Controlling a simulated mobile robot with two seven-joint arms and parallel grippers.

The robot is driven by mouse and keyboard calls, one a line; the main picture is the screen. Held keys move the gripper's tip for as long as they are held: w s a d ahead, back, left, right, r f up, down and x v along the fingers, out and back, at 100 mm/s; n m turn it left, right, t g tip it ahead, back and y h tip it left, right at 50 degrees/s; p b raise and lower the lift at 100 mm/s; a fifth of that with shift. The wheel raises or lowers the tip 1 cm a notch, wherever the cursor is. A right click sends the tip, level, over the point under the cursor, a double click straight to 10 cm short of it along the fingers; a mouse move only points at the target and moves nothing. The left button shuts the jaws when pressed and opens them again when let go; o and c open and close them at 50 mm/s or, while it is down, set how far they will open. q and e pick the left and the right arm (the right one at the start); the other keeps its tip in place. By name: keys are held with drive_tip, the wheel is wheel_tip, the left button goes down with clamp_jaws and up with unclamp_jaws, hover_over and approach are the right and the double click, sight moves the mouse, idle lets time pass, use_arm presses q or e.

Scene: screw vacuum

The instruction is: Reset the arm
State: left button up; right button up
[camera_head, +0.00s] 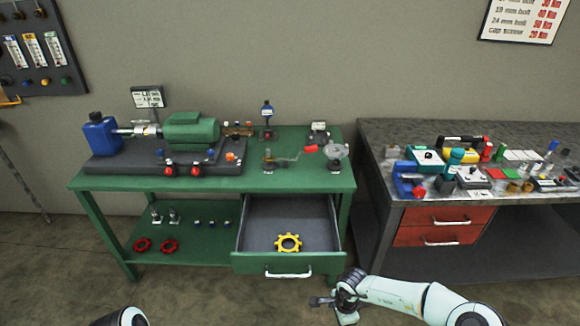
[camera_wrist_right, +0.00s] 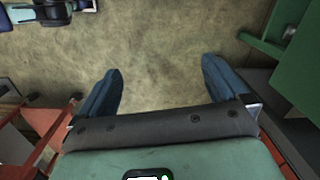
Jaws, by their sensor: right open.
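My right arm (camera_head: 400,292) reaches in from the lower right in the head view. Its gripper (camera_head: 322,300) is low, in front of the green workbench (camera_head: 300,178) and just right of the open drawer's front. In the right wrist view the right gripper (camera_wrist_right: 160,72) is open, its two dark blue fingers wide apart with only bare floor between them. Of my left arm, only a small part (camera_head: 122,318) shows at the bottom left edge in the head view; its gripper is out of view.
The open drawer (camera_head: 265,262) juts forward and holds a yellow handwheel (camera_head: 288,243). A vacuum pump with a green motor (camera_head: 190,128) stands on the green bench. A grey bench (camera_head: 470,260) with red drawers and several tools stands at right. Floor in front is clear.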

drive_tip(key=s+d+f+n+t+h, duration=0.1)
drive_tip(key=s+d+f+n+t, duration=0.15)
drive_tip(key=s+f+n, duration=0.55)
drive_tip(key=s+a+f+n+g+y, duration=0.1)
drive_tip(key=s+a+f+g+y, duration=0.1)
drive_tip(key=s, duration=0.9)
drive_tip(key=s+a+f+n+g+y+p, duration=0.1)
drive_tip(key=s+a+n+y, duration=0.1)
drive_tip(key=s, duration=0.8)
drive_tip(key=shift+s+a+f+n+g, duration=0.3)
drive_tip(key=shift+s+f+g, duration=0.05)
drive_tip(key=shift+f, duration=0.05)
